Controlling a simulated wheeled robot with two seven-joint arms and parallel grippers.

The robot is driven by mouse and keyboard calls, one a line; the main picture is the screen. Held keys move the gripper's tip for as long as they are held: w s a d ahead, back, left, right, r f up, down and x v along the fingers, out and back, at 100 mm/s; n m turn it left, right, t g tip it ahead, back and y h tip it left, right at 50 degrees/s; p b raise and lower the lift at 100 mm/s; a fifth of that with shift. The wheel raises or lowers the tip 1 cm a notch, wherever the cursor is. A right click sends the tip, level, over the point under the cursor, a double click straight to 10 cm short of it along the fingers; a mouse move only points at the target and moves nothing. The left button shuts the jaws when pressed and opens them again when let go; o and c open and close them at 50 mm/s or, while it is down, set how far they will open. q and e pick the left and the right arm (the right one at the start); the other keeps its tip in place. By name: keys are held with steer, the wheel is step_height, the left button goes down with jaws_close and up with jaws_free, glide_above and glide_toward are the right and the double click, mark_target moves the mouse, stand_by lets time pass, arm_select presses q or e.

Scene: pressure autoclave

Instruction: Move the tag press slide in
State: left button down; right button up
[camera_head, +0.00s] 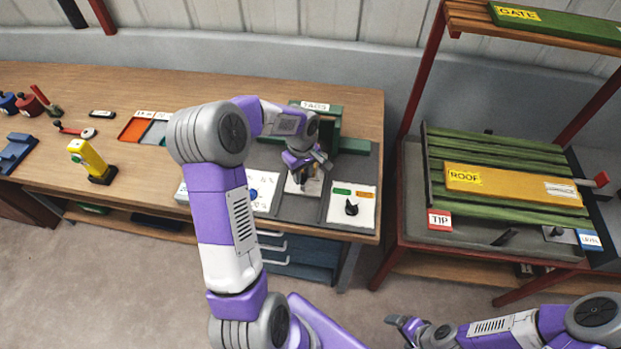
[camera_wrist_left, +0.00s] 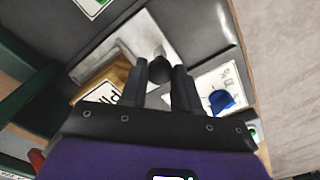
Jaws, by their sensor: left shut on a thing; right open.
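The tag press is a green frame (camera_head: 321,122) labelled TAGS at the back right of the wooden bench. In front of it is a light grey slide plate (camera_wrist_left: 148,35), mostly hidden by my arm in the head view. My left gripper (camera_head: 309,183) reaches down over it. In the left wrist view the left gripper (camera_wrist_left: 158,88) is shut on a dark round knob (camera_wrist_left: 159,68) at the plate. A brass block (camera_wrist_left: 100,82) with a partly hidden label lies beside the plate. My right gripper (camera_head: 396,326) is open and empty, low in the head view, away from the bench.
A white panel (camera_head: 365,198) with a black knob lies right of the left gripper. A blue knob (camera_wrist_left: 221,100) shows on another white panel. A yellow device (camera_head: 90,158) and trays stand on the left. A red-framed stand (camera_head: 430,255) with a green slatted roof is right.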

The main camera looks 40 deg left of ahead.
arm_select(q)
steer(key=shift+w+a+r, duration=0.1)
steer(key=shift+w+r, duration=0.05)
steer(key=shift+w, duration=0.05)
steer(key=c, duration=0.8)
jaws_free()
steer(key=shift+w, duration=0.1)
step_height(320, 180, up, 8)
steer(key=shift+f+p, duration=0.25)
steer(key=shift+p, duration=0.15)
